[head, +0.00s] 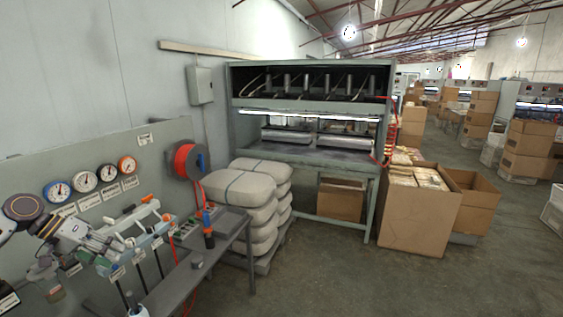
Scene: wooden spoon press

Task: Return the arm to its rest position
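My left arm comes in from the left edge in front of the grey tool panel (150,165). My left gripper (122,243) is in front of the lower part of this panel, over hanging tools. Its fingers blend with the tools behind them, so I cannot tell whether they are open or shut. I see no object clearly held in it. My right gripper is not in view.
Round gauges (107,173) and an orange hose reel (186,160) are on the left. A narrow bench (190,283) stands below. Stacked sacks (240,188), a press frame (305,150) and cardboard boxes (410,222) stand behind. The floor (440,285) at the right front is clear.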

